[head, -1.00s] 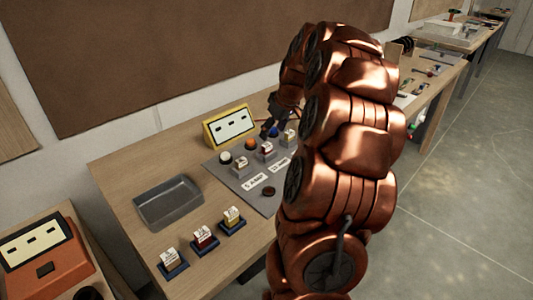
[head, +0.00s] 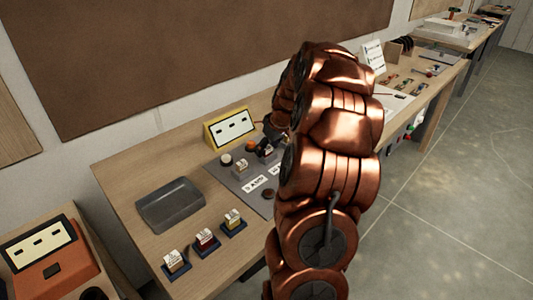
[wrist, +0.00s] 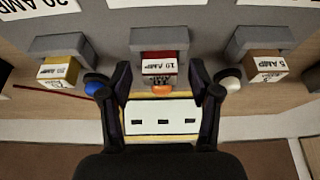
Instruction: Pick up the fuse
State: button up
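In the wrist view a red fuse (wrist: 159,66) labelled 10 AMP sits in the middle grey holder (wrist: 159,38). A yellow fuse (wrist: 58,72) sits in the left holder and a brown fuse (wrist: 265,66) marked 5 AMP in the right one. My gripper (wrist: 161,72) is open, with one finger on each side of the red fuse and visible gaps between. In the head view my gripper (head: 272,130) is over the back of the grey panel (head: 225,176), and my arm hides the panel's right part.
Blue, orange and white buttons (wrist: 230,82) lie behind the holders, before a yellow box (head: 229,128) with slots. Three more fuses stand on blue bases (head: 207,245) at the table's front. A grey tray (head: 170,204) is empty. Bare wood separates the tray and bases.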

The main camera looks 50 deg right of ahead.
jog(key=c, duration=0.9)
jog(key=shift+r, duration=0.1)
